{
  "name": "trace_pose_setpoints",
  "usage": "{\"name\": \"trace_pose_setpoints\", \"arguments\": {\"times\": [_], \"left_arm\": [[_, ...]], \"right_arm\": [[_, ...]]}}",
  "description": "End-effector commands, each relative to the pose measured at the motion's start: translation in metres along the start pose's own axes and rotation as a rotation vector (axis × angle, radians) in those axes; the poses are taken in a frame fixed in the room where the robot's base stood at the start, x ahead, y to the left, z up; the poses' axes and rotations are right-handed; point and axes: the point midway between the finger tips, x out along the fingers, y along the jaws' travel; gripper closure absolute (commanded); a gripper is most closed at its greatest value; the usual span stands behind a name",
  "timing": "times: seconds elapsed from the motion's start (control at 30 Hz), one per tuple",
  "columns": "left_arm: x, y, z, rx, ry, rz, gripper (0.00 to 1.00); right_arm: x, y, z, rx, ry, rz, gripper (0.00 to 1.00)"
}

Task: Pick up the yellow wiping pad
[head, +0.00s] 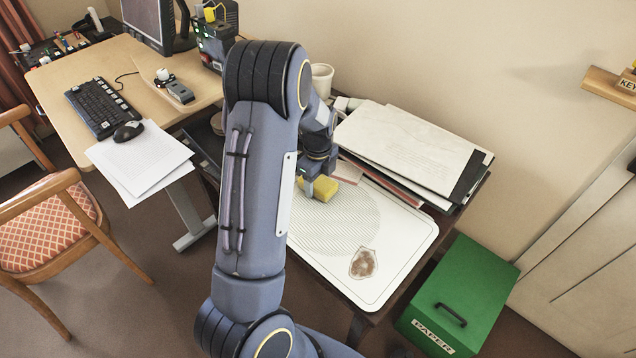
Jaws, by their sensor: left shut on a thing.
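The yellow wiping pad (327,187) shows as a small yellow block over the white board (405,238) on the side table. My left gripper (312,188) is at the pad and shut on it. I cannot tell whether the pad touches the board. My left arm covers the middle of the view and hides part of the board. A brown stain (363,263) lies on the board's front right part. My right gripper is not in view.
Papers and folders (410,150) are stacked behind the board, with a white cup (321,80) at the back. A green paper box (458,295) stands right of the table. A desk with a keyboard (101,107) and a wooden chair (45,220) are at left.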

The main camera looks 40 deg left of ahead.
Motion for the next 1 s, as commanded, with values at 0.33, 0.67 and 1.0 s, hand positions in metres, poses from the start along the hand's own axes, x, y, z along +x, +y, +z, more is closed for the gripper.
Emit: {"name": "trace_pose_setpoints", "arguments": {"times": [0.33,0.67,1.0], "left_arm": [[-0.024,-0.002,0.0,0.001,0.001,-0.005,0.66],[-0.084,0.041,0.011,-0.002,0.002,-0.006,0.66],[-0.117,0.105,0.028,-0.002,0.002,-0.002,0.66]], "right_arm": [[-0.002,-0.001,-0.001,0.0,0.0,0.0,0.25],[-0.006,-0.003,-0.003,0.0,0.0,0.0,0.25],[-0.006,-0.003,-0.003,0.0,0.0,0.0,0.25]]}}
